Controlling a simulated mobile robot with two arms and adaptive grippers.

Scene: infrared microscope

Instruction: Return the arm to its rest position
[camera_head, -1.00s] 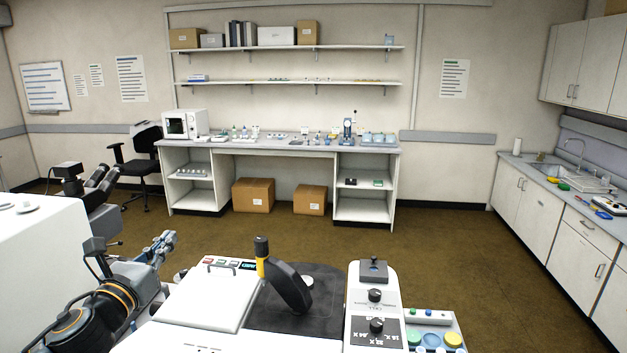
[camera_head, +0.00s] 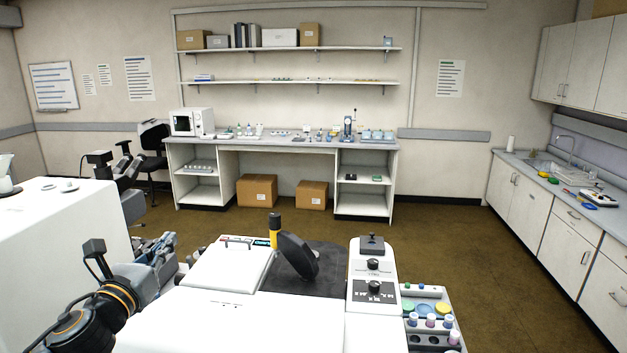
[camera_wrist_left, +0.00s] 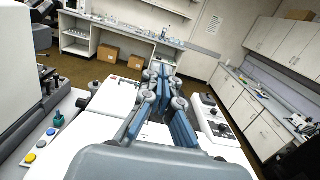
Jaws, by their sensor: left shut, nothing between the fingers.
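My left arm enters the head view at lower left. Its gripper (camera_head: 180,262) is beside the left edge of the white instrument (camera_head: 240,315), partly overlapped by other links. In the left wrist view the blue-padded fingers (camera_wrist_left: 160,82) are together with nothing between them, in front of the white instrument top. The instrument carries a black stage plate, a black arm with a yellow collar (camera_head: 274,232) and a control panel with knobs (camera_head: 373,285). My right gripper is not in view.
A white cabinet-like unit (camera_head: 60,240) with a microscope stands close at the left. A rack of vials (camera_head: 430,320) adjoins the instrument's right side. Brown floor (camera_head: 450,240) is open between the instrument, the back bench (camera_head: 290,146) and the right counter (camera_head: 555,205).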

